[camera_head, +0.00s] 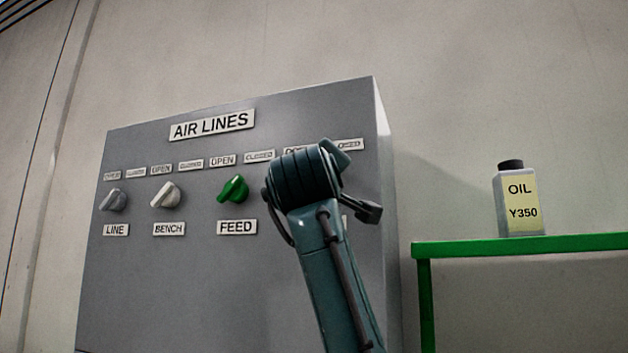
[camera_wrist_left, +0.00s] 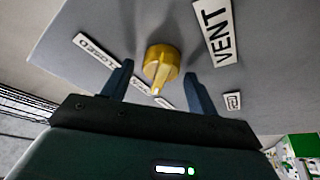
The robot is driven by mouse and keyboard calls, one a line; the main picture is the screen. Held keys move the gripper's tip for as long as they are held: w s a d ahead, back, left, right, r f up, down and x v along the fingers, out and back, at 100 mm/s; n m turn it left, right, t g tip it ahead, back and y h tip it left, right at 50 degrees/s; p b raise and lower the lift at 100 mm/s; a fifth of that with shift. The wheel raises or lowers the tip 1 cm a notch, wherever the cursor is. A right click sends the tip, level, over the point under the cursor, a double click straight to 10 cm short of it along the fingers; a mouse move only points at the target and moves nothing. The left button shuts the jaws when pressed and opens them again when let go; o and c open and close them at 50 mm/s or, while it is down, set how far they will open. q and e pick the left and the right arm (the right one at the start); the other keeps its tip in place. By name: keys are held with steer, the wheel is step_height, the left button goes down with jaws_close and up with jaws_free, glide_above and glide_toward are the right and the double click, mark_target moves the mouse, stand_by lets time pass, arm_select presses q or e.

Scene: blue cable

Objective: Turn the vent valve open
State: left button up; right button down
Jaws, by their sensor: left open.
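The vent valve is a round yellow knob (camera_wrist_left: 161,64) on the grey panel, beside the VENT label (camera_wrist_left: 217,32) in the left wrist view. A pale mark on it points down in that view, towards partly hidden labels; I cannot tell which setting it indicates. My left gripper (camera_wrist_left: 159,72) is open, with one finger on each side of the knob. I see gaps, not clear contact. In the head view my left arm covers the vent valve. My right gripper is not in view.
The AIR LINES panel (camera_head: 190,290) also carries a grey LINE knob (camera_head: 113,199), a white BENCH knob (camera_head: 165,195) and a green FEED knob (camera_head: 233,189). At right, an oil bottle (camera_head: 518,205) stands on a green-edged shelf (camera_head: 580,243).

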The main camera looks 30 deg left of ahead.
arm_select(q)
steer(key=shift+s, duration=0.15)
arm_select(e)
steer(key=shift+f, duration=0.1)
arm_select(q)
steer(key=b+v, duration=0.5)
steer(key=v, duration=0.8)
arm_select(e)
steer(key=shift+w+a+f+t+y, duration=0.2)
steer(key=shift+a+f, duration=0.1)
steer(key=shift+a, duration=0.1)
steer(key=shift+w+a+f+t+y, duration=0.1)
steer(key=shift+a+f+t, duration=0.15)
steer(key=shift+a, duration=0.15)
arm_select(q)
steer(key=shift+f, duration=0.15)
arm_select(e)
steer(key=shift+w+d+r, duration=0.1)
